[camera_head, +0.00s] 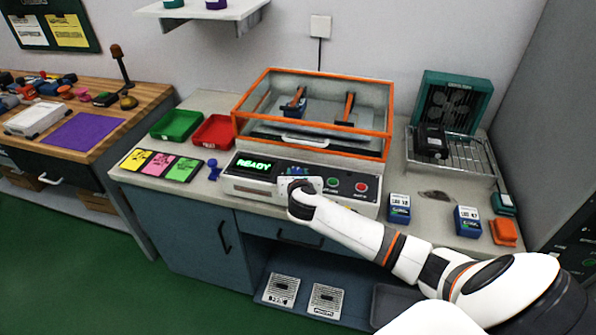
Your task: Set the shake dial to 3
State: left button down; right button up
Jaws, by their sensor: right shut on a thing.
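The shaker machine's control panel (237,184) is on the front of the bench unit below an orange-framed clear cover (262,98). Its green display (254,165) reads READY. My right gripper (299,184) is at the panel, just right of the display, shut at the place of the shake dial. The wrist and hand cover the dial, so its setting cannot be read. A green button (333,183) and a red button (361,187) are right of the hand. My left gripper is not in view.
Green tray (168,134) and red tray (228,147) stand left of the machine, with colored cards (160,164) in front. Small labelled blue boxes (399,208) sit on the right. A wire rack (470,168) and teal fan unit (459,81) stand at the back right.

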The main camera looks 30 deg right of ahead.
jog(key=m+g+h, duration=0.1)
jog(key=m+g+h+p, duration=0.1)
jog(key=shift+w+a+r+m+h+p, duration=0.2)
jog(key=shift+a+m+h+p, duration=0.1)
jog(key=shift+m+h, duration=0.1)
jog(key=shift+w+f+m+g+h+p, duration=0.1)
jog(key=shift+m+g+h+p, duration=0.2)
jog(key=shift+m+g+h, duration=0.45)
jog(key=shift+w+a+m+g+h, duration=0.15)
jog(key=shift+m+g+h, duration=0.3)
jog(key=shift+m+g, duration=0.6)
jog(key=shift+w+f+m+g+h+b, duration=0.15)
jog(key=shift+m+g+h+b, duration=0.25)
jog(key=shift+m+g, duration=0.5)
jog(key=shift+a+m+g+h+b, duration=0.1)
jog(key=shift+m+g+h+b, duration=0.2)
jog(key=shift+m+g, duration=0.15)
jog(key=m+g+b, duration=0.1)
jog(key=b, duration=0.1)
jog(key=m+g+b, duration=0.3)
jog(key=g+b, duration=0.1)
jog(key=shift+w+f+m+b, duration=0.2)
jog(key=shift+w+m+b, duration=0.05)
jog(key=shift+w+b, duration=0.05)
jog(key=shift+r+m+g+b, duration=0.25)
jog(key=shift+m+g+b, duration=0.45)
jog(key=shift+g+b, duration=0.45)
